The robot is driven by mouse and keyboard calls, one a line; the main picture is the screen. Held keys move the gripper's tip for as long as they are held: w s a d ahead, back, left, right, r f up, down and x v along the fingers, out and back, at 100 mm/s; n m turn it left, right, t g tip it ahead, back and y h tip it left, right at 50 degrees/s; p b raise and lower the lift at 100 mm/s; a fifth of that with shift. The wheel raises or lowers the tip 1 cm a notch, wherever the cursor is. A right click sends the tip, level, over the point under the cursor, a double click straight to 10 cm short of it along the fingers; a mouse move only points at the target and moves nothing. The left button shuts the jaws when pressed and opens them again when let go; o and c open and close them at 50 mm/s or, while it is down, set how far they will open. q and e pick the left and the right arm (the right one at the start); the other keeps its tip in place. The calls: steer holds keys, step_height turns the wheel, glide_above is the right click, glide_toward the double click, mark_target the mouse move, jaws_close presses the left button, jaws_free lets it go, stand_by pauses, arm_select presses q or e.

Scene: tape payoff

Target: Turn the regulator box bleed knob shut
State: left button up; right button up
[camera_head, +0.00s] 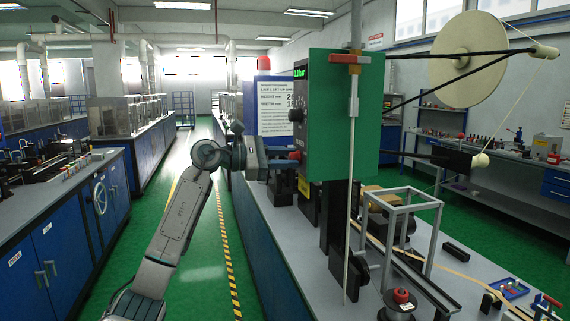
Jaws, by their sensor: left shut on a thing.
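The regulator box (311,135) is a dark upright box with a small green-lit display (299,73) near its top and a black round knob (296,115) on its left face. A large green panel (345,120) stands against its right side. My left gripper (284,162) is at the lower left of the box, level with a small reddish knob (294,155). It is shut on that knob, which the fingers partly cover. How far the knob is turned cannot be told. My right gripper is not in view.
A white reel (468,60) hangs at upper right on black arms. A thin pale rod (350,200) runs down in front of the panel. A grey frame (403,210) and small parts crowd the bench (285,235). The green aisle floor (200,270) is clear.

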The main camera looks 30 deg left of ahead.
arm_select(q)
steer(key=shift+d+m+b, duration=0.1)
steer(key=shift+m+b, duration=0.3)
steer(key=shift+m, duration=0.8)
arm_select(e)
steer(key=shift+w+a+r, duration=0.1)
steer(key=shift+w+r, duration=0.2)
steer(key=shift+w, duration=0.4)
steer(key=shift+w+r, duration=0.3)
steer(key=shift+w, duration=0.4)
arm_select(q)
steer(key=shift+f, duration=0.1)
steer(key=o, duration=0.9)
steer(key=shift+o, duration=0.2)
steer(key=b+v, duration=0.3)
steer(key=v, duration=0.7)
steer(key=shift+s+b, duration=0.25)
steer(key=shift+b, duration=0.15)
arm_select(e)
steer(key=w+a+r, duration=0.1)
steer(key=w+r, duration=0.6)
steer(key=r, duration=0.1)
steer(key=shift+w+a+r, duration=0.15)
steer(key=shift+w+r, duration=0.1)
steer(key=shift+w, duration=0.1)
